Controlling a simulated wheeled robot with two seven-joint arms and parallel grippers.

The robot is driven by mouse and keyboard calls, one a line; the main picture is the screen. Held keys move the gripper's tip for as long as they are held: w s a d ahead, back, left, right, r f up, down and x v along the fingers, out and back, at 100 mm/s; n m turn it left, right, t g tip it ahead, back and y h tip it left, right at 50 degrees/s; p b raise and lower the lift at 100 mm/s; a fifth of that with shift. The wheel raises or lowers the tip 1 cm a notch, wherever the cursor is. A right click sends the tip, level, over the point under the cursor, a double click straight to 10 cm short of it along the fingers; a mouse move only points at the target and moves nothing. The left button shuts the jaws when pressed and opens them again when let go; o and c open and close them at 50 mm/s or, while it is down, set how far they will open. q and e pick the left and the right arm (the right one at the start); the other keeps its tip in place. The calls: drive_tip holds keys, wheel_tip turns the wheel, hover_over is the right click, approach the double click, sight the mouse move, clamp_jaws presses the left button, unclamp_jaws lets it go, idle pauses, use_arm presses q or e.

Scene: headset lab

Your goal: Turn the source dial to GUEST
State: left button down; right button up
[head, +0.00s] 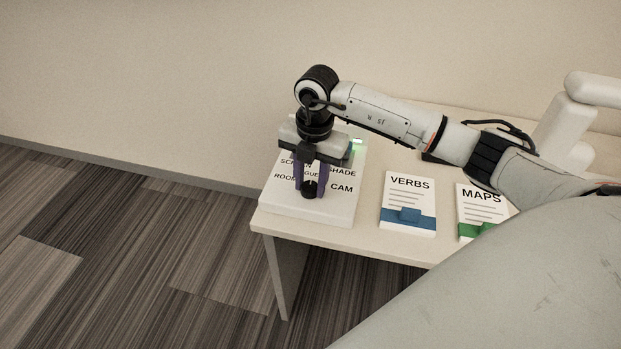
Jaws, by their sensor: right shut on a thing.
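A white control panel (335,208) lies on the left end of the table. It carries black printed labels; SHADE and CAM read clearly, while SCREEN, ROOM and GUEST are partly covered by my gripper. A black dial (309,192) is near the front of the panel, left of CAM. My right gripper (311,183) points down over the panel with its purple fingers shut on the dial. The dial's pointer and its exact setting are hidden or too small to tell. My left gripper is not in view.
A small green light (357,141) glows at the panel's back. A wall stands behind.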

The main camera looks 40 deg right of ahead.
sight(312, 187)
drive_tip(key=shift+m, duration=0.4)
drive_tip(key=o, duration=1)
drive_tip(key=shift+o, duration=0.2)
wheel_tip(312, 187, up, 10)
drive_tip(key=shift+s+r, duration=0.2)
drive_tip(key=shift+s, duration=0.05)
